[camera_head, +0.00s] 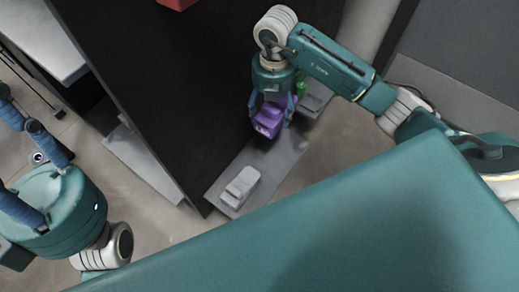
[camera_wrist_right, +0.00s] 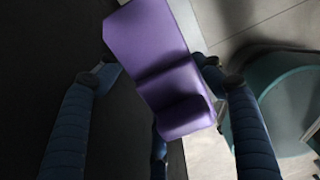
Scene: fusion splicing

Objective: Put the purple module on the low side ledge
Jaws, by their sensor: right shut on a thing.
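The purple module (camera_head: 268,121) is a blocky stepped piece. My right gripper (camera_head: 270,117) is shut on it and holds it above the low grey side ledge (camera_head: 275,160), beside the dark panel. The purple module (camera_wrist_right: 160,65) fills the middle of the right wrist view, tilted, with the blue fingers of my right gripper (camera_wrist_right: 165,85) on either side. From these views I cannot tell how far it is above the ledge. My left gripper (camera_head: 40,165) is at the left, away from the ledge, its blue fingers spread and nothing seen between them.
A light grey module (camera_head: 240,187) sits on the near end of the ledge. A green module (camera_head: 301,88) is at the far part, partly hidden by my gripper. A tall dark panel (camera_head: 165,95) borders the ledge. Bare ledge shows between the grey module and the gripper.

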